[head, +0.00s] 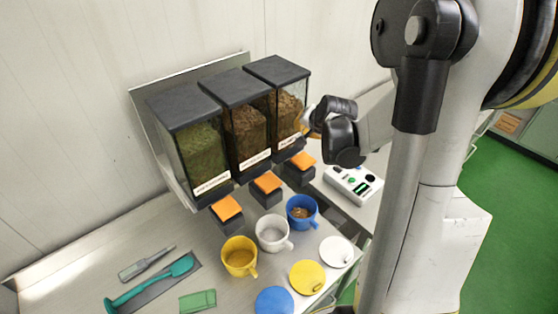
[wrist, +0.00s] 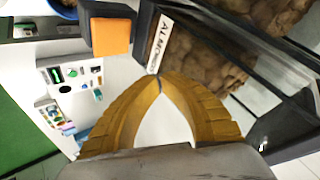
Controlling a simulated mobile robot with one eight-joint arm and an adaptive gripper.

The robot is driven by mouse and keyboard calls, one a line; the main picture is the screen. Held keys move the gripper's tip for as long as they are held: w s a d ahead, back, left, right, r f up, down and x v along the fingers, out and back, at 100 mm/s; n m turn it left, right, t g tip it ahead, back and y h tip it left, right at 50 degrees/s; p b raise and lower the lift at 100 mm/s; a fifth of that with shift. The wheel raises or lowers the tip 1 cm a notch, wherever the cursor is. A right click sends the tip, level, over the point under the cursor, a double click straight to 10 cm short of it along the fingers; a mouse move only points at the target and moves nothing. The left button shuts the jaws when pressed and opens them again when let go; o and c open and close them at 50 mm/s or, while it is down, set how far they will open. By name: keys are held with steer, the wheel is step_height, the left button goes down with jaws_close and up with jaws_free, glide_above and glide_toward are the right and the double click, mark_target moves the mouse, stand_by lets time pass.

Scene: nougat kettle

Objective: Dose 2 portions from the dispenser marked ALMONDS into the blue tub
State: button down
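The dispenser marked ALMONDS (wrist: 210,45) fills the upper right of the wrist view, with brown pieces behind its clear wall. In the head view it is the rightmost of three dispensers (head: 290,108). Its orange paddle (head: 302,160) sticks out below the front and also shows in the wrist view (wrist: 110,37). The blue tub (head: 302,222) stands below that paddle, with some brown pieces inside; part of it shows at the wrist view's top edge (wrist: 62,10). My gripper (wrist: 160,80) has its yellow fingertips together, nothing between them, beside the ALMONDS dispenser and above paddle height.
White, yellow and blue lids (head: 307,278) lie in front. A white device (head: 353,184) sits at right. A teal scoop (head: 160,282) and green block (head: 198,300) lie at front left.

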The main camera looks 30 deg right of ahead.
mark_target(301, 157)
stand_by(0.3)
steer(key=shift+s, duration=0.1)
step_height(301, 157, down, 9)
steer(key=b, duration=0.7)
stand_by(1.2)
steer(key=shift+f+b, duration=0.35)
steer(key=shift+b, duration=0.15)
steer(key=shift+f+b, duration=0.95)
steer(key=shift+f, duration=0.05)
stand_by(0.9)
steer(key=shift+r, duration=0.15)
steer(key=shift+r+p, duration=1)
steer(key=shift+r, duration=0.3)
